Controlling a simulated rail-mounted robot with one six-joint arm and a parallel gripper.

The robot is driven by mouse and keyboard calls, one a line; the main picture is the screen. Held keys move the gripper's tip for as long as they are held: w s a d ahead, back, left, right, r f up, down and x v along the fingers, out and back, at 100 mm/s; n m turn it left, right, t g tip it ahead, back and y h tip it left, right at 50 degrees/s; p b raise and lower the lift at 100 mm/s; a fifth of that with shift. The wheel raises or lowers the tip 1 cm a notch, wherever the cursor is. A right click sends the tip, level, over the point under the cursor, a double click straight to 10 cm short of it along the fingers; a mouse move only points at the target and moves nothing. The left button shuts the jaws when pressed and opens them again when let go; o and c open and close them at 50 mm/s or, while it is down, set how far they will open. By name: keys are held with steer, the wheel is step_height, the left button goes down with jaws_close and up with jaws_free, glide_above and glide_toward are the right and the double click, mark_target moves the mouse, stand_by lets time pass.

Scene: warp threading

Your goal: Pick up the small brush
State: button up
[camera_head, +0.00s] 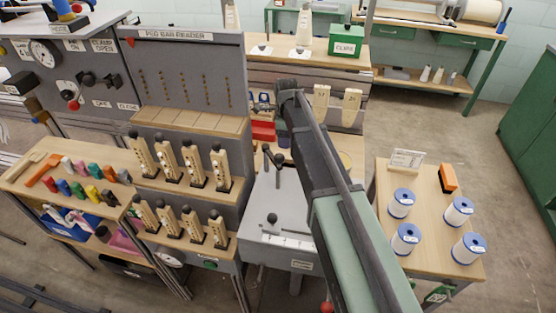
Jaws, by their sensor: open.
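An orange and black block-shaped thing (448,178) lies at the back right of the small wooden table on the right. It may be the small brush, but it is too small to tell. A long orange-handled thing (43,170) lies beside a pale wooden strip on the left bench; I cannot tell whether it is a brush. My arm rises from the bottom right to the middle of the view. No gripper fingers show, and its far end hides part of the shelf behind.
Several white spools with blue tops (401,203) and a small sign (407,160) stand on the right table (420,262). Wooden levers (193,164) line the middle rack. Coloured pieces (85,170) cover part of the left bench. The floor beyond the right table is clear.

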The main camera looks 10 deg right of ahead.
mark_target(287, 155)
steer(key=shift+s+d+f, duration=0.1)
steer(key=shift+d+f, duration=0.1)
step_height(287, 155, down, 11)
steer(key=b, duration=1.1)
steer(key=shift+s+d+r, duration=0.1)
steer(key=shift+s+d, duration=0.05)
steer(key=shift+r, duration=0.25)
steer(key=c, duration=1)
step_height(287, 155, up, 20)
steer(key=p, duration=2)
steer(key=shift+c, duration=0.2)
steer(key=shift+o, duration=1.2)
steer(key=shift+c, duration=0.6)
